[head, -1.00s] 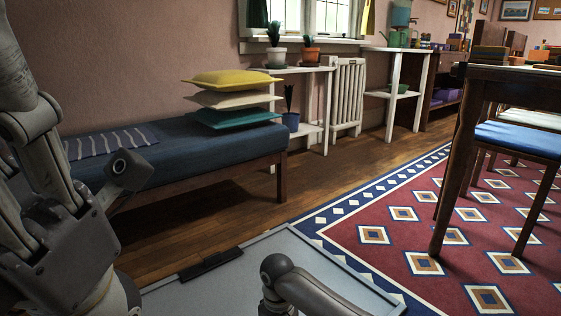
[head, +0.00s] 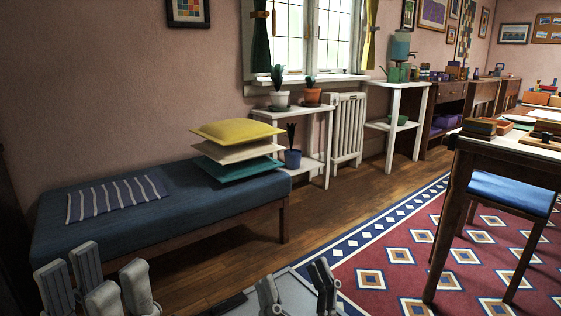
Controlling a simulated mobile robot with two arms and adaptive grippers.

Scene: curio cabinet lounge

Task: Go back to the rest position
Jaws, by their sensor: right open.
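My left gripper (head: 95,285) shows at the bottom left of the head view, in front of the daybed. Its grey finger links point up; nothing is seen held, and whether the jaws are open is unclear. My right gripper (head: 295,288) is at the bottom centre, over the edge of the rug. Its fingers are apart, with nothing seen between them. The lower parts of both grippers are cut off by the picture's bottom edge.
A blue daybed (head: 225,208) with stacked cushions (head: 236,131) stands along the wall. A white plant stand (head: 318,150) and a radiator (head: 347,125) are beyond it. A table (head: 510,152) and blue-seated chair (head: 510,193) stand at right. The patterned rug (head: 400,265) between is clear.

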